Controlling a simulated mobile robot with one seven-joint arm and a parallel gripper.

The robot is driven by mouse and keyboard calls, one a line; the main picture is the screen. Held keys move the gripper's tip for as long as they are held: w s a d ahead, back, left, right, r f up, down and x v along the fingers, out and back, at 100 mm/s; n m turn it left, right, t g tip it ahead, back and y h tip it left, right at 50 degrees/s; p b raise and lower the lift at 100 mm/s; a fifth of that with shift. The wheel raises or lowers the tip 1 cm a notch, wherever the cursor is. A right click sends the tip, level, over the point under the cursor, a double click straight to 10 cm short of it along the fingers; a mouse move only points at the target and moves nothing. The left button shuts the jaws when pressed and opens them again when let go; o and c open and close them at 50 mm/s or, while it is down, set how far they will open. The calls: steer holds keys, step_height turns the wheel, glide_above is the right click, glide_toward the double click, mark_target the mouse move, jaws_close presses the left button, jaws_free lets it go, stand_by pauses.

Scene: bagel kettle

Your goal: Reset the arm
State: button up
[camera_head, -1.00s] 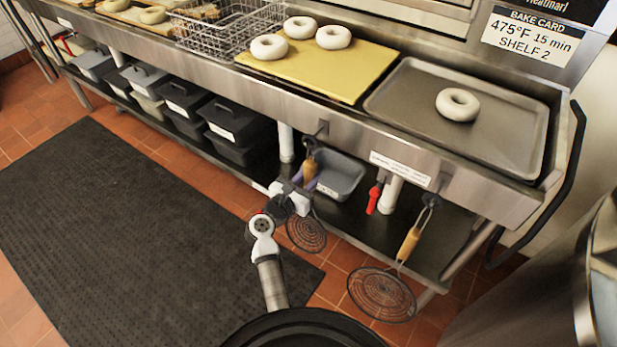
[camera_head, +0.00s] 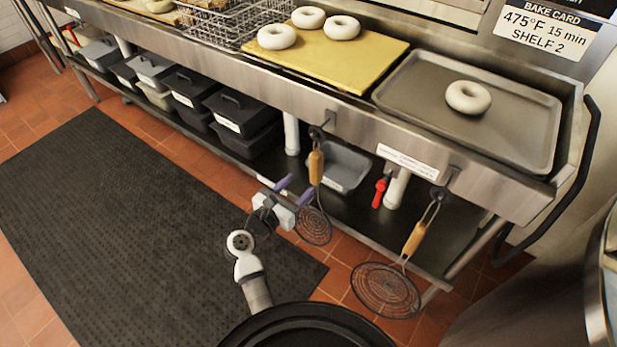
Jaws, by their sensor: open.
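My gripper (camera_head: 294,190) is in front of the steel counter, below its top edge and above the floor. Its two purple-grey fingers stand apart, with nothing seen between them. My arm (camera_head: 246,262) reaches up to it from the bottom of the view, folded low over the black mat. A skimmer with a wooden handle (camera_head: 316,168) hangs just right of the fingers. I cannot tell whether they touch it.
A second skimmer (camera_head: 386,289) hangs further right. A grey tray (camera_head: 409,92) holds one bagel (camera_head: 468,97); a yellow board (camera_head: 372,70) beside it holds several. Dark bins (camera_head: 240,113) fill the lower shelf. The black floor mat (camera_head: 110,220) is clear at left.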

steer(key=v, duration=0.5)
steer(key=shift+s+a+b, duration=0.2)
steer(key=shift+s+b, duration=0.1)
steer(key=shift+b, duration=0.1)
steer(key=shift+r, duration=0.1)
